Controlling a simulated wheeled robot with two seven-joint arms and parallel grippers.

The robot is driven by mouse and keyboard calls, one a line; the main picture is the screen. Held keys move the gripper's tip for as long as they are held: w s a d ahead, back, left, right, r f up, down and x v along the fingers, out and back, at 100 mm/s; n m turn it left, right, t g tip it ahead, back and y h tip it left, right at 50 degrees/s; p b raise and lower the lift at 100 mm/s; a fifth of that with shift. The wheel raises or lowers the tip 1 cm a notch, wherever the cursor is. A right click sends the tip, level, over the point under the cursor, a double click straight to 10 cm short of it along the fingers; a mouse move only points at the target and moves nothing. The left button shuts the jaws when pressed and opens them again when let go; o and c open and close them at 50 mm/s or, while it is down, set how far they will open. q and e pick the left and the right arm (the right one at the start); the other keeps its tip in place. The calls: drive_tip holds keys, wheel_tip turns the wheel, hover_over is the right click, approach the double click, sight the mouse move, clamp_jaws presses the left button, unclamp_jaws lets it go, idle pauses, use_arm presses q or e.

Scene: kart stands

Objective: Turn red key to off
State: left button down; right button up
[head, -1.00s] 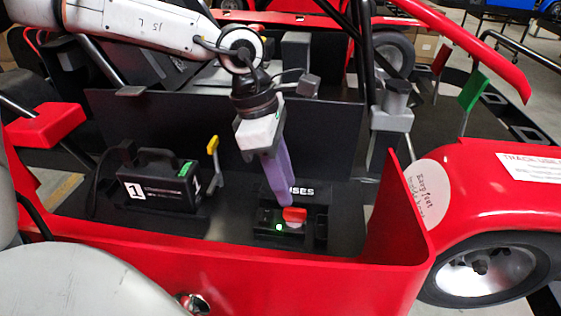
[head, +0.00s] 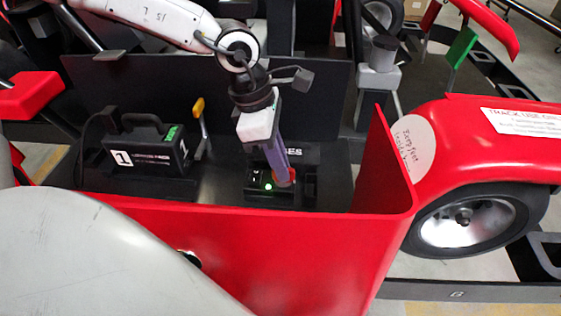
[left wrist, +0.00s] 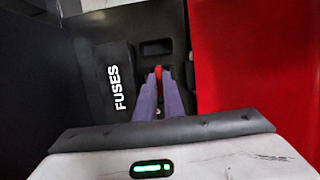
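The red key (head: 292,175) sits on a small black switch box (head: 256,190) with a lit green light, in front of the black block marked FUSES inside the red kart body. My left gripper (head: 284,182) reaches down from above, its purple fingers at the key. In the left wrist view the red key (left wrist: 158,72) shows between the two fingertips (left wrist: 159,80), one finger on each side and close against it, so the gripper looks shut on it. The fingers hide much of the key in the head view. My right gripper is not in view.
A black box marked 1 (head: 146,152) with a handle and a yellow-topped lever (head: 198,108) stand left of the switch box. The red kart side wall (head: 300,240) rises in front, and a dark upright panel (head: 185,95) stands behind.

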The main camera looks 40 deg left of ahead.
use_arm(q)
drive_tip(key=shift+f+n+b, duration=0.15)
drive_tip(key=shift+n+b, duration=0.55)
drive_tip(key=shift+b, duration=0.55)
drive_tip(key=shift+n+t+b, duration=0.3)
drive_tip(key=shift+n+b, duration=0.1)
drive_tip(key=shift+b, duration=0.25)
drive_tip(key=c, duration=2.3)
unclamp_jaws()
drive_tip(key=o, duration=0.3)
drive_tip(key=shift+s+d+r, duration=0.1)
drive_tip(key=shift+r, duration=0.1)
drive_tip(key=shift+o, duration=1)
drive_tip(key=shift+y, duration=0.3)
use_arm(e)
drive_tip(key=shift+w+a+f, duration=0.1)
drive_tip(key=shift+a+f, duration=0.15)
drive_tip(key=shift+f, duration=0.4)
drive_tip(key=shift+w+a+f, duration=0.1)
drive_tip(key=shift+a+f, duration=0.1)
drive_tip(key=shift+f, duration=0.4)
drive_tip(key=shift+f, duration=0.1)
